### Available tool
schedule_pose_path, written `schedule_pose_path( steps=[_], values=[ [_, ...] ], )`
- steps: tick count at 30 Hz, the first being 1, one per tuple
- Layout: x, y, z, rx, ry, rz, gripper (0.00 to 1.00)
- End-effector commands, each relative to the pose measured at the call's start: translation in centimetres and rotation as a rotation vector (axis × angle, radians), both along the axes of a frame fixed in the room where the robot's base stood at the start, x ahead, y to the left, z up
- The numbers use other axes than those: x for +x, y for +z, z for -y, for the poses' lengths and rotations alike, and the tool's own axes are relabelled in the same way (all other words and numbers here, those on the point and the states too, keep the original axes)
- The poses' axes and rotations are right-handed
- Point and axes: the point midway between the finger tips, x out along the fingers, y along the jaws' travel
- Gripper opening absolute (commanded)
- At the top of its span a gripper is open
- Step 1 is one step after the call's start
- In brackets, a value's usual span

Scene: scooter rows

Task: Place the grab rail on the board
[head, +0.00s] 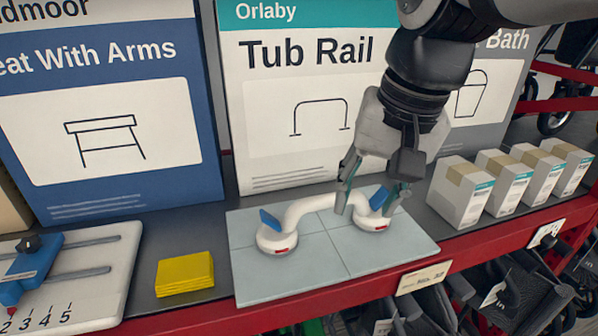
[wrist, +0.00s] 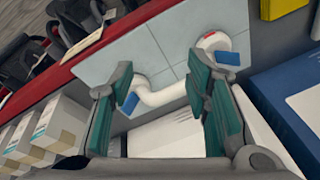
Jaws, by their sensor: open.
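The white grab rail (head: 318,202) has a round suction foot at each end, with blue tabs and small red marks. It rests on the pale tiled board (head: 292,290) on the shelf. My gripper (head: 368,200) is open over the right part of the rail, its fingers close to the bar near the right foot. In the wrist view the rail (wrist: 165,97) passes between the two teal finger pads of my gripper (wrist: 170,110). The board (wrist: 133,52) shows beyond it. I cannot tell whether the fingers touch the rail.
A yellow block (head: 185,273) and a white numbered device with a blue slider (head: 30,262) lie left of the board. Several small white boxes (head: 460,190) stand to the right. Large boxes, including the Tub Rail box (head: 300,100), stand behind. The red shelf edge (head: 330,300) runs in front.

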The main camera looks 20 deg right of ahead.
Motion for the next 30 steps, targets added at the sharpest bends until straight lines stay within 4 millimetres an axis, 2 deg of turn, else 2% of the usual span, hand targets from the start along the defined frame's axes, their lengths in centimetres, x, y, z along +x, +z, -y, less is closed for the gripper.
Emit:
schedule_pose_path(
  steps=[1,3,9,14,30],
  values=[
    [-1.4,-0.5,-0.2,-0.037,0.083,0.046,0.44],
    [-2.8,-1.2,-0.2,-0.090,0.195,0.099,0.44],
    [-5.0,-2.9,-0.2,-0.198,0.404,0.193,0.44],
    [-5.4,-3.3,-0.1,-0.222,0.450,0.212,0.44],
    [-5.3,-3.3,-0.1,-0.221,0.447,0.210,0.44]
  ],
)
